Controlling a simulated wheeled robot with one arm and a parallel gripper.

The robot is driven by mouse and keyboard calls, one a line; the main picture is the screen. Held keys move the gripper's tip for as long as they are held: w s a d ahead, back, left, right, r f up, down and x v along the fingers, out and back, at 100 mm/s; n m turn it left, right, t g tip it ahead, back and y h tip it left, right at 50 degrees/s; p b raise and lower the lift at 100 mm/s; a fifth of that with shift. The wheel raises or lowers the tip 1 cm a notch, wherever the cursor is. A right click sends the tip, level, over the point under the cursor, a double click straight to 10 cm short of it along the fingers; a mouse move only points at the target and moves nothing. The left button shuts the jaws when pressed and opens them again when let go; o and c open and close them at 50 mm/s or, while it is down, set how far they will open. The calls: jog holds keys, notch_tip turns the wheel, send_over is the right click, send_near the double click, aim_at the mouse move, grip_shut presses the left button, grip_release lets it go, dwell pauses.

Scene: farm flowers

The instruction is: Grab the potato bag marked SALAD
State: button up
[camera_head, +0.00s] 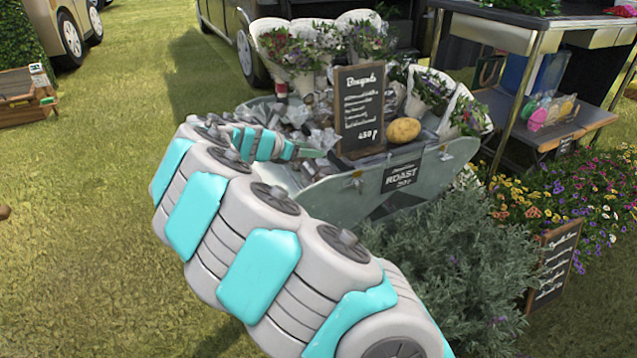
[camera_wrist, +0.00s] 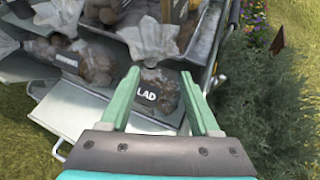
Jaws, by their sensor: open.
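In the wrist view, a clear bag of brown potatoes with a dark label reading "LAD" (camera_wrist: 156,92) lies between the two fingers of my gripper (camera_wrist: 165,88). The start of its label is hidden by the left finger. My gripper is open, with one finger on each side of the bag; I cannot tell whether either touches it. In the head view, my gripper (camera_head: 296,152) is at the left edge of the grey cart, and the bag between its fingers cannot be made out.
Another labelled potato bag (camera_wrist: 70,62) lies to the left in the wrist view. A bush (camera_head: 460,260) stands in front of the cart. Open grass lies left.

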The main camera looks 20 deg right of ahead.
aim_at(320, 149)
jog(key=shift+n, duration=0.3)
jog(key=shift+w+a+b+x, duration=0.1)
jog(key=shift+w+b+x, duration=0.15)
jog(key=shift+x, duration=1.05)
jog(key=shift+w+a+b+x, duration=0.2)
jog(key=shift+b+x, duration=0.1)
jog(key=shift+x, duration=1.05)
jog(key=shift+w+a+b+x, duration=0.1)
jog(key=shift+w+b+x, duration=0.15)
jog(key=shift+x, duration=1.05)
jog(key=shift+f, duration=0.15)
jog(key=shift+c, duration=0.3)
grip_shut()
